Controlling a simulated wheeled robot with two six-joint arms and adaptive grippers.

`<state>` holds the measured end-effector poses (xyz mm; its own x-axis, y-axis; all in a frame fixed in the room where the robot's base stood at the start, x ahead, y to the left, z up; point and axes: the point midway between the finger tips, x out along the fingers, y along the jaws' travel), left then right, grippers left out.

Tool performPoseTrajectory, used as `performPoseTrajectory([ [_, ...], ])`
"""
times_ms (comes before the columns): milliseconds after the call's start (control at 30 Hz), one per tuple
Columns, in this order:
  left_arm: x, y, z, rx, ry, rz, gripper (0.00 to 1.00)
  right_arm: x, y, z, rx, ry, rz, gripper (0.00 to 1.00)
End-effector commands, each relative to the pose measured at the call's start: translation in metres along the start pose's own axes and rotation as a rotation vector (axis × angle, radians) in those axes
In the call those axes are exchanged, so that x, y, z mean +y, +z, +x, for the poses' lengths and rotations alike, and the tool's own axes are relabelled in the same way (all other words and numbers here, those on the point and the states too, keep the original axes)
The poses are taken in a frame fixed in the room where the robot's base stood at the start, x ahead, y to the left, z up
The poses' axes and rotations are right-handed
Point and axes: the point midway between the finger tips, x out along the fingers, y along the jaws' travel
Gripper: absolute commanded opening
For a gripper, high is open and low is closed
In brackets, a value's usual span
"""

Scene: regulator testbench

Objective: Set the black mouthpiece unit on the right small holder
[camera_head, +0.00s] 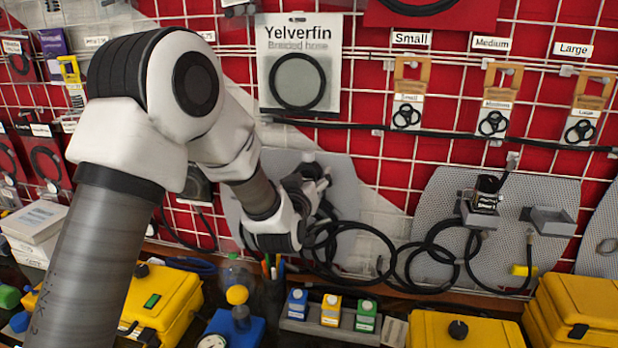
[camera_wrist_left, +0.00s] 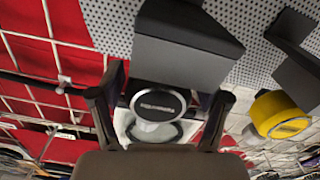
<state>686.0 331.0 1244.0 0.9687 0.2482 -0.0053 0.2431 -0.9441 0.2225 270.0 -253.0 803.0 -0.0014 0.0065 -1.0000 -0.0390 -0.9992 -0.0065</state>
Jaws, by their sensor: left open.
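My left gripper (camera_head: 312,190) is in front of the left grey perforated board (camera_head: 237,210) in the head view. In the left wrist view its two fingers (camera_wrist_left: 160,108) are spread apart. Contact with the fingers cannot be told. A grey block-shaped holder (camera_wrist_left: 185,55) is directly above the disc in that view. Another grey holder (camera_wrist_left: 300,68) is at the right edge, beside a yellow round unit (camera_wrist_left: 282,114). My right gripper is not seen.
The right board (camera_head: 445,205) carries a black boxy unit (camera_head: 485,196) and an empty-looking grey holder (camera_head: 550,221). Black hoses (camera_head: 345,225) loop between the boards. Yellow cases (camera_head: 465,330) and a grey block with coloured modules (camera_head: 330,325) stand below.

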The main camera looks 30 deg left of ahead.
Motion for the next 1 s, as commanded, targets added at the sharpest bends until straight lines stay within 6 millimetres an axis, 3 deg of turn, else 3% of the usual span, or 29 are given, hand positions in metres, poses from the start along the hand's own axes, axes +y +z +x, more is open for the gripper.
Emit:
performPoseTrajectory([
  [367,0.0,0.0,-0.004,0.002,0.001,0.0,0.85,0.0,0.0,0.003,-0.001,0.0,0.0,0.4],
  [467,0.0,0.002,-0.018,0.001,0.001,0.001,0.85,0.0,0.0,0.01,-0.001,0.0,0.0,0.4],
  [800,0.0,0.002,-0.101,0.003,0.002,0.002,0.85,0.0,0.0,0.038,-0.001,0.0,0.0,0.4],
  [1000,0.0,-0.001,-0.12,0.003,0.001,0.0,0.85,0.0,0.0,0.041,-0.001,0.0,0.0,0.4],
])
